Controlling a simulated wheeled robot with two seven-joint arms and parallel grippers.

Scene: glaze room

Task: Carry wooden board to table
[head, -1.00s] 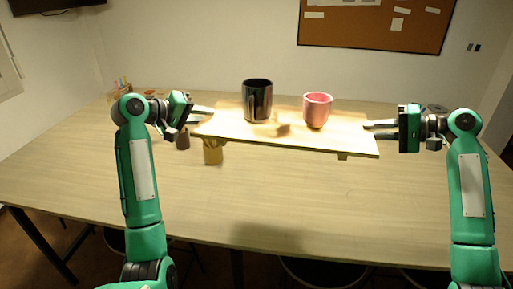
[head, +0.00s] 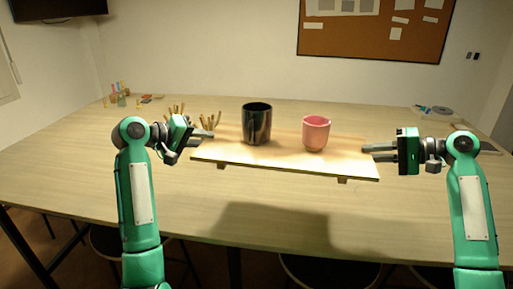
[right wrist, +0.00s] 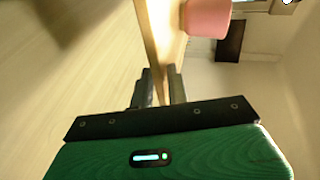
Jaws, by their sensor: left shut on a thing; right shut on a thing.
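The wooden board (head: 285,162) is held between my two grippers in the head view, with its shadow on the table (head: 300,225) in front of it. A black mug (head: 257,124) and a pink cup (head: 315,133) stand upright on the board. My left gripper (head: 207,135) is shut on the board's left end. My right gripper (head: 372,150) is shut on its right end. In the right wrist view, the jaws (right wrist: 160,88) grip the edge of the board (right wrist: 160,35), and the pink cup (right wrist: 207,18) shows beside it.
Holders with brushes or sticks (head: 208,120) stand behind the board's left end. Small bottles (head: 120,95) stand at the far left of the table. A roll and small items (head: 438,111) lie at the back right. The table's front is clear.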

